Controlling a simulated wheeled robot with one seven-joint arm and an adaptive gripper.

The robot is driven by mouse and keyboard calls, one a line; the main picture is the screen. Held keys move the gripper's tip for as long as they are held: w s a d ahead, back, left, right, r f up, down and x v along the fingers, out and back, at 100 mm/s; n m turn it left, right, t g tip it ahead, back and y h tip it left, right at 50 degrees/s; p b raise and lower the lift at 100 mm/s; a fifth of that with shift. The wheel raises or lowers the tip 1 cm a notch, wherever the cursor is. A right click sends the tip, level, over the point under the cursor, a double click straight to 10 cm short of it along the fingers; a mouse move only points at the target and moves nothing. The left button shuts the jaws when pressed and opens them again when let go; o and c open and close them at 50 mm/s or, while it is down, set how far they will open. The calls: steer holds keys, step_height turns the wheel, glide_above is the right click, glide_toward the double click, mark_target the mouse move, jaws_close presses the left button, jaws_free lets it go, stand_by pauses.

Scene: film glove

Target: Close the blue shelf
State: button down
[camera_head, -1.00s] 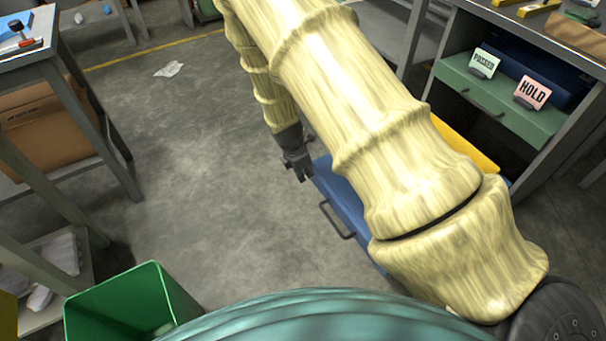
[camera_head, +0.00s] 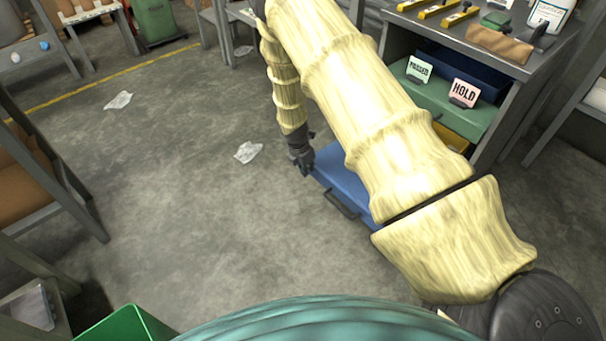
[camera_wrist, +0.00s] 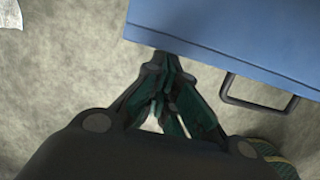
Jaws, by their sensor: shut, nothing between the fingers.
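The blue shelf (camera_head: 343,178) is a low drawer pulled out from the grey bench unit, with a dark bar handle (camera_head: 341,205) on its front. My arm covers much of it in the head view. My gripper (camera_head: 304,168) is at the shelf's left front corner, low down. In the wrist view my gripper (camera_wrist: 172,62) is shut and empty, with its tips at the lower left edge of the blue shelf (camera_wrist: 235,30). The handle (camera_wrist: 258,95) is to the right of the fingers. I cannot tell whether the fingertips touch the shelf.
Above the blue shelf are a yellow drawer (camera_head: 452,146) and a green drawer (camera_head: 445,102) bearing PASSED and HOLD signs. Crumpled paper (camera_head: 248,151) lies on the floor to the left. A green bin (camera_head: 125,326) stands at front left.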

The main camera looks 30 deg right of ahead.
steer(key=w+d+b, duration=0.1)
steer(key=w+d, duration=0.1)
steer(key=d, duration=0.9)
steer(key=w+d+b, duration=0.1)
steer(key=w+d, duration=0.2)
steer(key=d, duration=0.8)
steer(key=w+d, duration=0.2)
steer(key=d, duration=0.9)
steer(key=shift+w+d+f+b, duration=0.15)
steer(key=shift+w+d+b, duration=0.1)
steer(key=shift+d+b, duration=0.15)
steer(key=shift+w+d, duration=0.15)
steer(key=shift+d, duration=0.35)
steer(key=shift+w+d+r, duration=0.1)
steer(key=shift+d+r, duration=0.1)
steer(key=shift+d+r, duration=0.1)
steer(key=shift+s+a+p, duration=0.2)
steer(key=shift+a+p, duration=0.2)
steer(key=shift+a, duration=0.15)
steer(key=a, duration=0.1)
steer(key=a+p, duration=0.1)
steer(key=a+r+p, duration=0.1)
steer(key=shift+s+a, duration=0.25)
steer(key=shift+a, duration=0.1)
steer(key=p+v, duration=0.1)
steer(key=v, duration=0.7)
steer(key=shift+s+r+p, duration=0.15)
steer(key=shift+r+p, duration=0.05)
steer(key=shift+p, duration=0.2)
steer(key=shift+a, duration=0.1)
